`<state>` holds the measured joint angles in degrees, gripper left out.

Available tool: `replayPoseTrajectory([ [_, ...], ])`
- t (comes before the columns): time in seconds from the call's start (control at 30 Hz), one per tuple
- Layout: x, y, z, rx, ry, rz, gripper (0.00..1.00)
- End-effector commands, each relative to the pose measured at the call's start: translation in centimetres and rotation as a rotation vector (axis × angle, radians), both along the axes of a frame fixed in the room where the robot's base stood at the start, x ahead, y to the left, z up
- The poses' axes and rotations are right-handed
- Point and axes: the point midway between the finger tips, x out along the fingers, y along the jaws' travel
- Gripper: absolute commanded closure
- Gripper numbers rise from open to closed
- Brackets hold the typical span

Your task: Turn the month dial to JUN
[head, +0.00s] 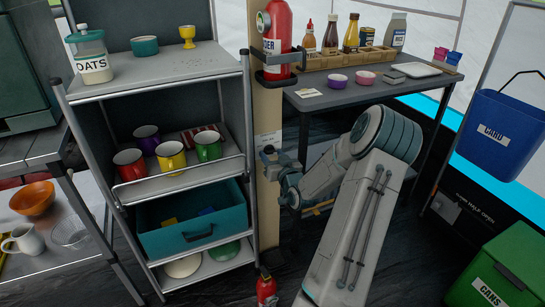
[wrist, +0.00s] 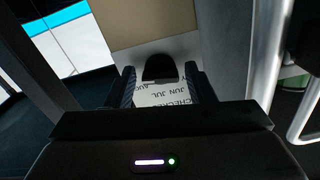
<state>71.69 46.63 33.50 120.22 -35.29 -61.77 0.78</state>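A white card (wrist: 165,98) shows between my fingers in the wrist view, with the words "CHECKED", "JUN JUL" and a partly hidden "AUG", upside down. A dark rounded knob (wrist: 160,68) sits on the card, between my fingertips. My gripper (wrist: 162,78) is open, with a finger on each side of the knob and a small gap seeming to show on both sides. In the head view my gripper (head: 269,152) is at the tan post, just below a white label (head: 268,138). The knob and its pointing direction cannot be made out there.
A fire extinguisher (head: 278,35) hangs on the tan post (head: 266,105) above my gripper. A metal shelf rack (head: 160,75) with mugs stands close on the left. A dark table (head: 370,95) with bottles is on the right. A small red extinguisher (head: 266,288) stands below.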

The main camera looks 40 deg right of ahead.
Motion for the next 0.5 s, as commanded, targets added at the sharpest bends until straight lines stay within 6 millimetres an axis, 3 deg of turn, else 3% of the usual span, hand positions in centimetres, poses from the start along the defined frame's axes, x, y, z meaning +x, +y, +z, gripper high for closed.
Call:
replayPoseTrajectory([
  [0.33,-0.2,0.0,0.0,-0.001,0.001,0.0,0.42],
  [0.5,-2.0,0.4,0.2,-0.001,0.003,-0.001,0.42],
])
